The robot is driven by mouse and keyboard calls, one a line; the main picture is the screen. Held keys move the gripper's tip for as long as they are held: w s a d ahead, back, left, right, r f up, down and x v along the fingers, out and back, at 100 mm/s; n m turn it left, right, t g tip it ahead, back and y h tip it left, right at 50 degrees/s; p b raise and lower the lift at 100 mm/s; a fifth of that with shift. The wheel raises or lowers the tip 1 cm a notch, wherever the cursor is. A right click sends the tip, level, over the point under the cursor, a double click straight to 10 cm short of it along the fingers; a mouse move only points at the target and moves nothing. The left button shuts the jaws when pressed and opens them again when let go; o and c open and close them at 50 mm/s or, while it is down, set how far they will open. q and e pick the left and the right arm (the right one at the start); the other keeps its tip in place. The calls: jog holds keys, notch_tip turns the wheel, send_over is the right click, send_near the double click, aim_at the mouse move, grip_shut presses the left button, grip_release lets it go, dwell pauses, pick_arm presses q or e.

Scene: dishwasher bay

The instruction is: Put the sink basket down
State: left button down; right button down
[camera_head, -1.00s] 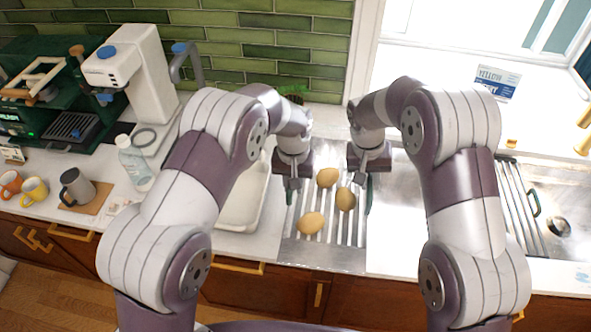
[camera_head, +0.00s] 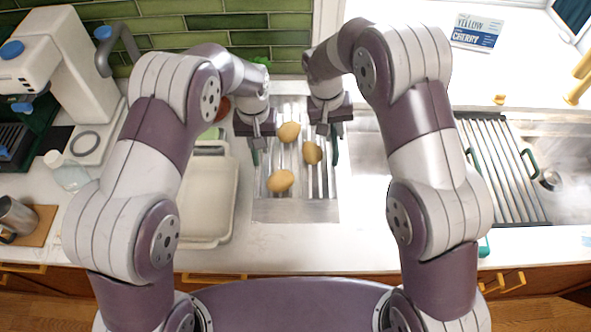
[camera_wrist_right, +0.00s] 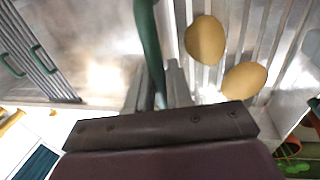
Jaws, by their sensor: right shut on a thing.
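The sink basket (camera_head: 298,212) is a slatted metal tray with a green handle on each side and 3 potatoes (camera_head: 281,181) in it. It lies between my grippers over the counter in the head view. My right gripper (camera_head: 333,132) is shut on its right-side green handle, which also shows in the right wrist view (camera_wrist_right: 148,38). My left gripper (camera_head: 257,136) is at the left-side handle, whose green end shows below the fingers, and appears shut on it. I cannot tell whether the basket's underside touches the counter.
A white tray (camera_head: 229,215) lies close to the basket's left. A slatted rack (camera_head: 504,178) with green handles lies over the sink (camera_head: 568,190) at the right. A bottle (camera_head: 68,172) and a cup (camera_head: 17,216) stand at the left. Bare counter (camera_head: 300,243) lies in front.

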aim_at(261, 156)
pick_arm(q)
jog(key=shift+s+r, duration=0.1)
pick_arm(e)
jog(key=shift+s+r, duration=0.1)
